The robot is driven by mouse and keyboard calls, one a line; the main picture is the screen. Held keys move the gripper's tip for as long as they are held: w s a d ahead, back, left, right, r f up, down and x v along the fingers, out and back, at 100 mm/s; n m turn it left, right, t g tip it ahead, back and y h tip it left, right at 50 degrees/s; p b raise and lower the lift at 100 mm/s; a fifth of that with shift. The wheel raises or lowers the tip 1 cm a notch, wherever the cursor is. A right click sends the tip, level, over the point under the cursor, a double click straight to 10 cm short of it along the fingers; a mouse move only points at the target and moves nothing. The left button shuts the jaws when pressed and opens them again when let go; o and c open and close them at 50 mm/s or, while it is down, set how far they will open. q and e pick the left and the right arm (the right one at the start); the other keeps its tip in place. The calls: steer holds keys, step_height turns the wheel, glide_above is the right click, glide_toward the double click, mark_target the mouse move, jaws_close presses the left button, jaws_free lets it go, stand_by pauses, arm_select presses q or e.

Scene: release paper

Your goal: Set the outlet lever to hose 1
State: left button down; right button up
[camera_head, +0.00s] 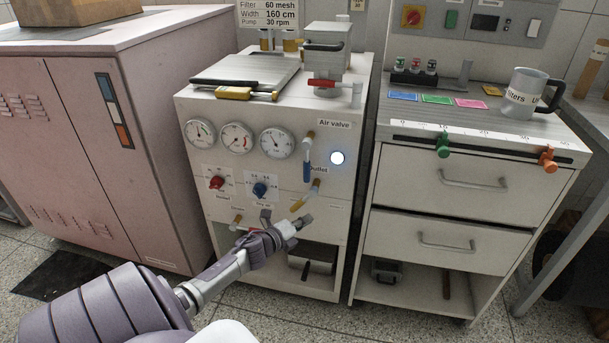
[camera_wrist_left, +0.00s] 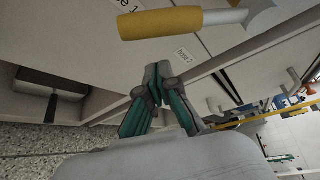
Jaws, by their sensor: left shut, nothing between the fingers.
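The outlet lever (camera_head: 297,205) has a yellow grip and sits below the "Outlet" label (camera_head: 318,169) on the white machine's front, slanting down to the left. In the left wrist view its yellow grip (camera_wrist_left: 160,22) lies across the top, on a pale metal shaft. The "hose 1" label (camera_wrist_left: 125,5) is partly cut off above the grip's left end; the "hose 2" label (camera_wrist_left: 184,55) is below the grip. My left gripper (camera_head: 305,220) is shut and empty, just below the lever; its fingertips (camera_wrist_left: 155,85) show a gap to the grip. My right gripper is out of view.
A blue-handled air valve (camera_head: 307,160) is above the lever, beside a lit round button (camera_head: 338,158). A red knob (camera_head: 216,183) and a blue knob (camera_head: 261,190) are left of the lever. An open shelf (camera_head: 325,252) is below. A drawer cabinet (camera_head: 470,185) stands right.

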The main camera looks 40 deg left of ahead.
arm_select(q)
steer(key=d+p+v, duration=0.1)
steer(key=p+v, duration=0.1)
steer(key=v, duration=0.7)
steer(key=shift+s+d+r, duration=0.15)
steer(key=shift+d+r, duration=0.1)
steer(key=shift+d, duration=0.05)
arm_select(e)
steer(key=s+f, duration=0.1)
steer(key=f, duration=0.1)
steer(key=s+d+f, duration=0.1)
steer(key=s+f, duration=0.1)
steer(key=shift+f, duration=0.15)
arm_select(q)
steer(key=shift+f, duration=0.1)
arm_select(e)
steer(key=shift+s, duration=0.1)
